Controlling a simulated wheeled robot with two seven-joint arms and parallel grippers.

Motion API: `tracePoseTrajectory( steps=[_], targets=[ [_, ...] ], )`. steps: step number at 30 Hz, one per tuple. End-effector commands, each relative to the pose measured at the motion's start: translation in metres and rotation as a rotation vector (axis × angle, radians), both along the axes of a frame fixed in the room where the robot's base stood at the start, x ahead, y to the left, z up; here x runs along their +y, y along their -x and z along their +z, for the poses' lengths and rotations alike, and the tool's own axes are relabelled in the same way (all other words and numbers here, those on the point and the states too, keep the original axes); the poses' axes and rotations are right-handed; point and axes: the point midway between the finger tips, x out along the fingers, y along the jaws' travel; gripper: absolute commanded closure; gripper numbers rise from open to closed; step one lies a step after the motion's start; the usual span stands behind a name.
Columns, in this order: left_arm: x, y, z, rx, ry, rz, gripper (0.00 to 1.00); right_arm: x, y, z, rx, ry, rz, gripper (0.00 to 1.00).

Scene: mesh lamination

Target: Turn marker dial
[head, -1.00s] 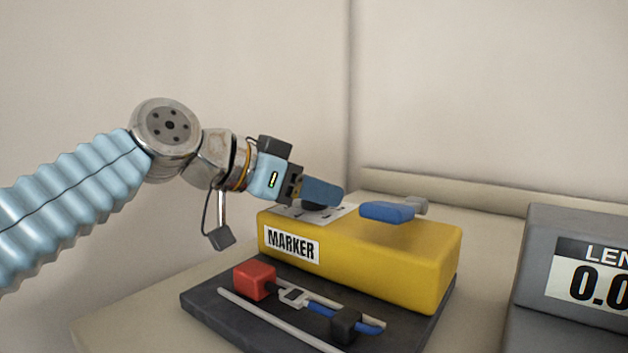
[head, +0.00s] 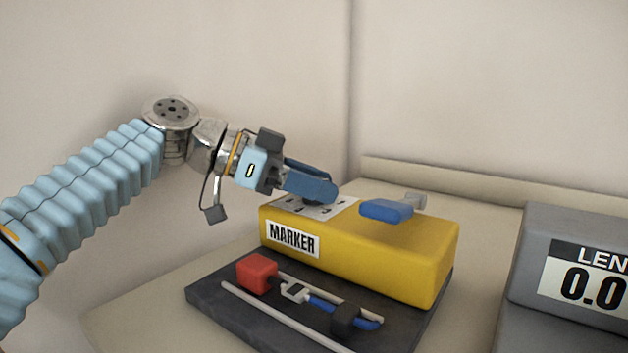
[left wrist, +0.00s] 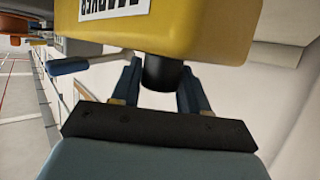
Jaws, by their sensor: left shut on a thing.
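The yellow marker box (head: 370,259) stands on the table with a MARKER label on its front. A white dial plate (head: 342,207) with dark marks lies on its top left. My left gripper (head: 318,194) comes in from the left, low over this plate, its blue fingers tilted down. In the left wrist view the gripper (left wrist: 163,92) has a finger on each side of the dark round dial knob (left wrist: 162,73) and is shut on it. In the head view the fingers mostly hide the knob. My right gripper is not in view.
A blue-handled lever (head: 386,211) sits on the box top, just right of the fingers. A dark base (head: 215,296) in front carries a red block (head: 257,273), rails and a small slider. A grey LEN display unit (head: 570,265) stands at the right.

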Motion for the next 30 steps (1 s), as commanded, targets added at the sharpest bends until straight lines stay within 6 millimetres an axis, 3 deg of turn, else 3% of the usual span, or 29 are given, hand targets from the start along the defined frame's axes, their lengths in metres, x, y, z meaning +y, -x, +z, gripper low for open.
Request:
tracePoseTrajectory(
  steps=[7,8,12,30],
  targets=[
    [0.0002,-0.0003,-0.0006,0.0,-0.001,0.001,0.86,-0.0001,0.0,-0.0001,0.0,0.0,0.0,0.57],
    [0.0002,-0.0003,-0.0006,0.0,-0.001,0.001,0.53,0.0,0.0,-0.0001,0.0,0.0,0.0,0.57],
    [0.0,-0.0003,-0.0005,0.001,-0.001,0.001,0.35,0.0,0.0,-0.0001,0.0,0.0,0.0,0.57],
    [0.0,0.0009,-0.0027,-0.001,-0.002,0.047,0.35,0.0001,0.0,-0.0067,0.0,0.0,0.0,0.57]
  ],
)
